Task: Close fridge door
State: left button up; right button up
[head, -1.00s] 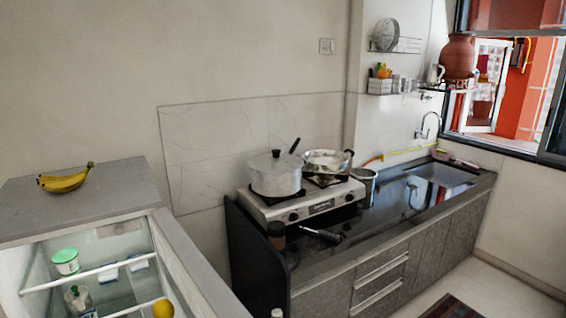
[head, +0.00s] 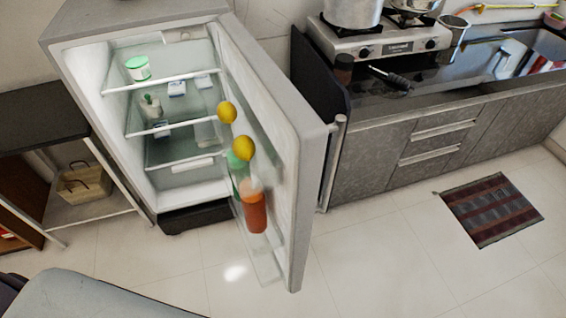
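The fridge (head: 62,60) stands at the left of the head view, its lit inside showing glass shelves with a green-lidded jar and small bottles. Its door (head: 300,160) stands wide open, swung out toward me, hinged on the fridge's right side. A vertical handle (head: 333,165) is on the door's outer face, which faces right. Door shelves hold yellow round items (head: 242,148), a green bottle and an orange-red bottle (head: 254,208). Neither gripper shows in the view.
A counter with grey cabinets (head: 370,165) and a stove (head: 380,42) stands right of the door. A striped mat (head: 492,208) lies on the tiled floor. A table with a basket (head: 84,182) is left. The floor between door and mat is clear.

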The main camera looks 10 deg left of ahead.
aim_at(290, 139)
jog(key=k+u, duration=0.4)
jog(key=k+j+u, duration=0.15)
jog(key=u, duration=0.2)
jog(key=i+l+u, duration=0.2)
jog(key=l+u, duration=0.25)
jog(key=i+l+u, duration=0.15)
jog(key=l+u, duration=0.7)
jog(key=i+l, duration=0.1)
jog(key=l, duration=1.75)
jog(key=k+l+u, duration=0.25)
jog(key=k+l, duration=0.55)
jog(key=k, duration=0.1)
